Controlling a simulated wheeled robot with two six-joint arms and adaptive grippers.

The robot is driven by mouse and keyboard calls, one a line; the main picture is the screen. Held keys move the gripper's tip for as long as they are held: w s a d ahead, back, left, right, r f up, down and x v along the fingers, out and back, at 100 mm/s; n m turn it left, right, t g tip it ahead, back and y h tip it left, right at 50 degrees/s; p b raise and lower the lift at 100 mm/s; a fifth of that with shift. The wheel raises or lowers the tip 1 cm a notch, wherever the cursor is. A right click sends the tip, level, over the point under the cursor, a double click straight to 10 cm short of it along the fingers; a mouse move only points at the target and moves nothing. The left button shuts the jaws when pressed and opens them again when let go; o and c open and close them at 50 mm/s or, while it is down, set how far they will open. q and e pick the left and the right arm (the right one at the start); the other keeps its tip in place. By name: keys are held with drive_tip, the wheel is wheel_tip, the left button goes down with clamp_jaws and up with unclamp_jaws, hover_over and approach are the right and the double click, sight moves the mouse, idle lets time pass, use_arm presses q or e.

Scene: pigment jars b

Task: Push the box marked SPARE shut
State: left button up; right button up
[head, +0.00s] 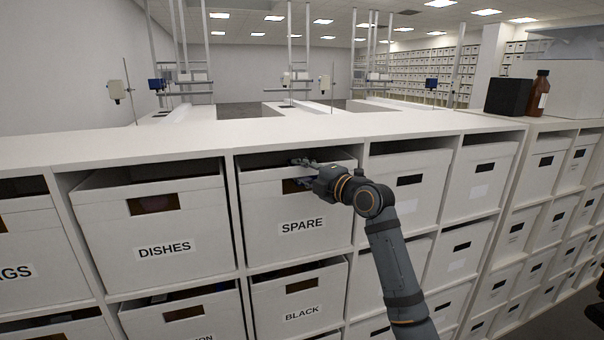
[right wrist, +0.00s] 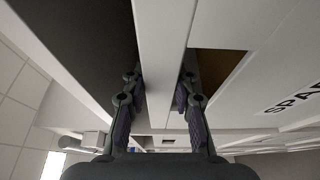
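The box marked SPARE (head: 302,209) is a white box in the upper row of the shelf unit. A dark gap shows above its front wall, and its front has a cut-out handle hole, which shows in the right wrist view (right wrist: 219,66). My right gripper (head: 303,173) is at the top of this front wall, with its fingers apart. In the right wrist view the gripper (right wrist: 159,78) has one finger on each side of the rim (right wrist: 160,40), one over the dark interior and one by the handle hole. Contact is unclear. My left gripper is not in view.
The DISHES box (head: 155,228) stands to the left, sticking out of its bay. The BLACK box (head: 300,300) is below. The white shelf top (head: 250,130) runs above; a brown bottle (head: 538,93) and black box (head: 508,97) stand at right.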

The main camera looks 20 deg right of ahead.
drive_tip(key=o, duration=0.4)
drive_tip(key=shift+d, duration=0.1)
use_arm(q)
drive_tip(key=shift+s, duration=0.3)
use_arm(e)
drive_tip(key=shift+o, duration=0.2)
drive_tip(key=shift+s, duration=0.15)
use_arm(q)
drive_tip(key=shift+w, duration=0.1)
use_arm(e)
drive_tip(key=v, duration=1.1)
drive_tip(key=shift+s, duration=0.3)
drive_tip(key=shift+d, duration=0.2)
